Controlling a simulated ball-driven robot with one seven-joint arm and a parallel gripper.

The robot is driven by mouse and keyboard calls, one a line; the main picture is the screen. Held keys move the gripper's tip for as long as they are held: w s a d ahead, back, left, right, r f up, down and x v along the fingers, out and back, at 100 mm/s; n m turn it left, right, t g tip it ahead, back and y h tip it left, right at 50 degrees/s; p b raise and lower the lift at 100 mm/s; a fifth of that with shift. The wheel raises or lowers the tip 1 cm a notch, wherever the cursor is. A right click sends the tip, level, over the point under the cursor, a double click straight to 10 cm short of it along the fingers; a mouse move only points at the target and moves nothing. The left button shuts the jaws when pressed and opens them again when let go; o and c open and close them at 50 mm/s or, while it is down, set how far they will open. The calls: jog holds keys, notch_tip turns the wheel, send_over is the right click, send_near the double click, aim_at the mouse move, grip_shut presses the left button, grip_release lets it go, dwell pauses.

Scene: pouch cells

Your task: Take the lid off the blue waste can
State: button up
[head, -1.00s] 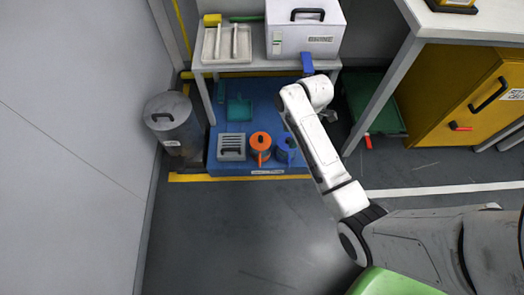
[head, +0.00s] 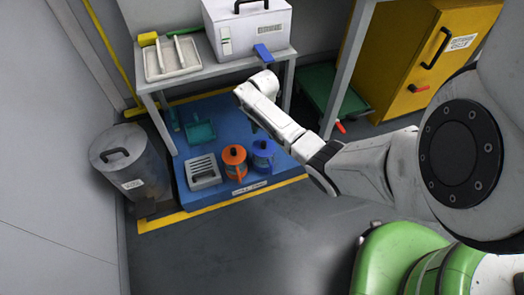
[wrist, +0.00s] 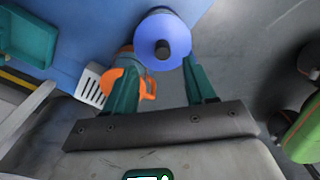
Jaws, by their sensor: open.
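The blue waste can (head: 263,155) stands on the blue floor platform, right beside an orange can (head: 234,160). Its lid is on. In the wrist view the round blue lid (wrist: 176,28) with a dark knob is at the top centre, seen from above. My gripper (wrist: 158,62) is open, its two teal fingers spread on either side of the lid's near edge. The gripper appears empty, and I cannot tell whether a finger touches the lid. The left finger partly covers the orange can (wrist: 147,88). In the head view my arm hangs just above the blue can.
A grey lidded bin (head: 130,165) stands at the left. Open floor lies in front.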

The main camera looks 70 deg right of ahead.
aim_at(264, 142)
jog(key=shift+s+a+f+b, duration=0.1)
jog(key=shift+f+b, duration=0.9)
jog(key=shift+f, duration=0.6)
jog(key=shift+s+a+f+b, duration=0.1)
jog(key=shift+f+b, duration=0.9)
jog(key=shift+f, duration=0.55)
grip_shut()
